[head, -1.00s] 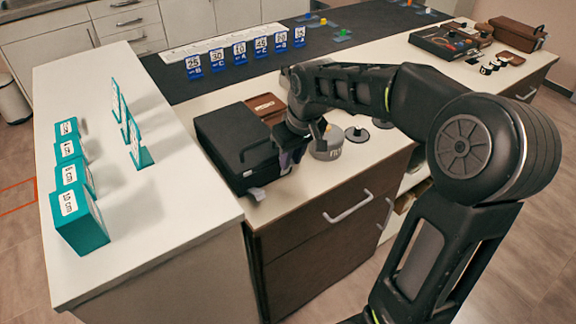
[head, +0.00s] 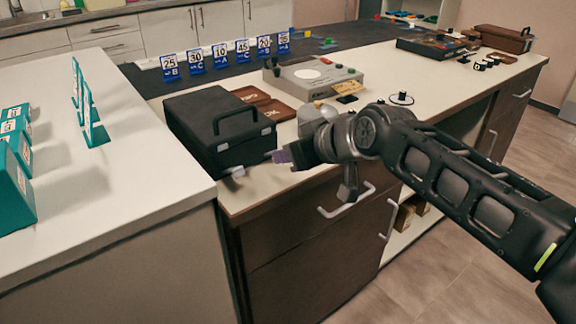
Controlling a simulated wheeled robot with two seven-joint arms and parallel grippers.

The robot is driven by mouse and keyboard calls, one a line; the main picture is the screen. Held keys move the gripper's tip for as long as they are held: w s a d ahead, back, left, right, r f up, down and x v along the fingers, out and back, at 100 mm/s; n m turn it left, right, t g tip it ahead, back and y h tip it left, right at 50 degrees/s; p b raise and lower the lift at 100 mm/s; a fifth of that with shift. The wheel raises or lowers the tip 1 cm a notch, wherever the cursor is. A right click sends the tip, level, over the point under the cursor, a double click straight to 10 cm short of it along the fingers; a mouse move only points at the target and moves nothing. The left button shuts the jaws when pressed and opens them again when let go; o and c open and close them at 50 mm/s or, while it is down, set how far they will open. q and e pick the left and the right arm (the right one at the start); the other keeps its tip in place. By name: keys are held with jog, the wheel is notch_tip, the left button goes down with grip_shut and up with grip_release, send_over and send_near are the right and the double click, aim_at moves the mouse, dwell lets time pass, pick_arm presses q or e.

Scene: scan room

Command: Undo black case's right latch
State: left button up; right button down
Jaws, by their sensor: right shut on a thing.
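The black case (head: 204,124) stands shut on the counter, with its carrying handle raised. A pale grey latch (head: 235,172) sticks out low at the left of its front face. My right gripper (head: 273,156) is at the right end of that front face, with a purple patch near its fingertips. It is shut on the small right latch, which the fingers mostly hide, so I cannot tell how far the latch is turned. My left gripper is out of view.
Blue number cards (head: 220,55) line the back. The white counter (head: 120,165) with teal blocks (head: 14,170) borders the case on the left. Drawer handles (head: 346,205) jut out below my arm.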

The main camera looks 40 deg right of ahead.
dwell(0.4)
jog(key=c, duration=1.2)
grip_release()
jog(key=shift+c, duration=0.2)
jog(key=p+v, duration=0.1)
jog(key=v, duration=0.6)
jog(key=shift+s, duration=0.4)
jog(key=shift+r, duration=0.1)
